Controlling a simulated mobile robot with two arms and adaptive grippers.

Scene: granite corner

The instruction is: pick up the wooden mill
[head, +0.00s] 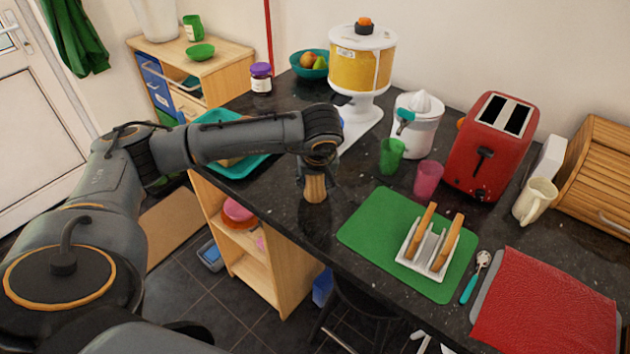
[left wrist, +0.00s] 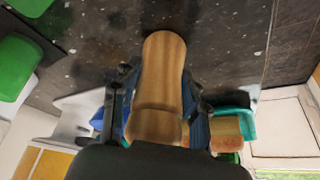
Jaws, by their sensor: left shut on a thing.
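The wooden mill (head: 315,189) is light brown with visible grain. In the head view its lower end shows below my left gripper (head: 318,172), over the dark counter near its front edge. In the left wrist view the mill (left wrist: 162,75) stands out between the two fingers of my left gripper (left wrist: 158,92), which is shut on it. I cannot tell whether the mill touches the counter. Its upper part is hidden by the gripper in the head view. My right gripper is not in view.
A green mat (head: 368,222) with a white toast rack (head: 430,249) lies right of the mill. Green (head: 391,156) and pink (head: 428,178) cups stand behind the mat. A teal tray (head: 258,168) is left, partly behind my arm. A red toaster (head: 490,148) stands further right.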

